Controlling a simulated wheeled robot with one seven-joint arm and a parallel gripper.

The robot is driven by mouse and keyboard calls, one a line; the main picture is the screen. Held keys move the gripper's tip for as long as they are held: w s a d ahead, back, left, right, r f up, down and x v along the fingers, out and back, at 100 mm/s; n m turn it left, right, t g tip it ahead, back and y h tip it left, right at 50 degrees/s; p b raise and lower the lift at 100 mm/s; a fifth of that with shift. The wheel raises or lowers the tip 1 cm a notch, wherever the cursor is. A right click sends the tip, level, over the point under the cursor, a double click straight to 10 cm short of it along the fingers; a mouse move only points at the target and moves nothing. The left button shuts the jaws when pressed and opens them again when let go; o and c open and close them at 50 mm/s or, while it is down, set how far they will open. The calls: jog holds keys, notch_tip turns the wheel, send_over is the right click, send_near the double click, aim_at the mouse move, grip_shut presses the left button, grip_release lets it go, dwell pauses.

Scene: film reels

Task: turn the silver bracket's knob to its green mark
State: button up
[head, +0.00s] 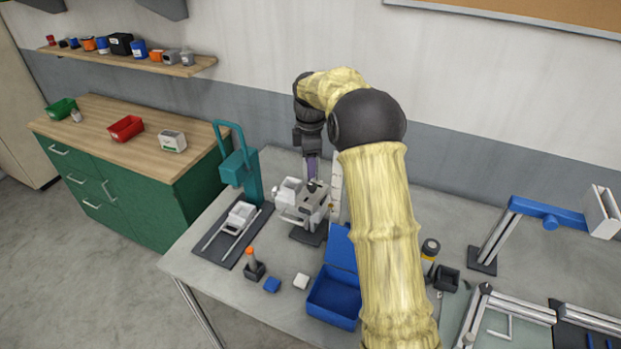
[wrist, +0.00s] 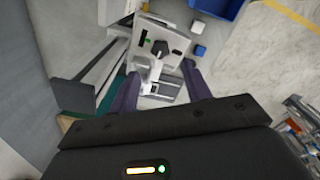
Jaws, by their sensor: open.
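The silver bracket (head: 313,204) stands on a dark base on the grey table, below my gripper (head: 312,172). In the wrist view the bracket's light face (wrist: 176,42) carries a black knob (wrist: 159,48). A small green mark (wrist: 146,37) shows beside the knob, up and to its left. I cannot tell exactly where the knob points. My gripper also shows in the wrist view (wrist: 160,70), with its purple fingers apart and nothing between the tips. The knob lies just beyond the fingertips in that view; contact cannot be made out.
A teal press-like stand (head: 242,172) is left of the bracket, with a dark mat in front. An open blue box (head: 333,298) stands in front of the bracket. A blue block (head: 271,285) and a white block (head: 301,281) lie nearby. A blue-armed lamp (head: 545,213) stands right.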

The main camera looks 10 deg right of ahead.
aim_at(312, 185)
jog(key=f, duration=0.2)
jog(key=f+p, duration=0.1)
jog(key=f, duration=0.2)
jog(key=shift+s+d+f, duration=0.2)
jog(key=shift+d+f, duration=0.1)
jog(key=shift+d, duration=0.1)
jog(key=shift+a+f+p, duration=0.15)
jog(key=shift+f+p, duration=0.15)
jog(key=shift+f, duration=0.25)
jog(key=c, duration=1)
